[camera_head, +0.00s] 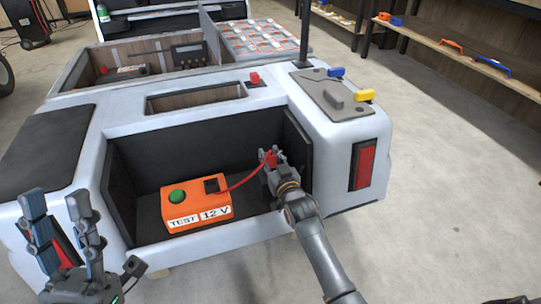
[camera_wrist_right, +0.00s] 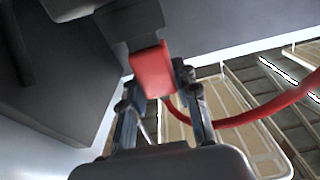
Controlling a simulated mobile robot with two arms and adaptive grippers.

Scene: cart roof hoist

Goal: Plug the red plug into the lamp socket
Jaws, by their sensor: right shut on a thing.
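The red plug (camera_head: 270,158) is in my right gripper (camera_head: 273,163), inside the cart's open rear bay near its right wall. In the right wrist view the plug (camera_wrist_right: 152,70) sits between the two fingers of my right gripper (camera_wrist_right: 160,88). Its far end meets or overlaps a dark block (camera_wrist_right: 130,24), which may be the lamp socket; I cannot tell whether it is inserted. A red cable (camera_head: 238,181) runs from the plug to the orange TEST 12 V box (camera_head: 197,207). My left gripper (camera_head: 58,222) is open, fingers apart, at the lower left.
The white cart (camera_head: 250,108) fills the middle, with a red tail lamp (camera_head: 365,165) at its right corner. The box has a green button (camera_head: 177,196) and stands on the bay floor. A shelf (camera_head: 455,50) stands at the right; the floor between is clear.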

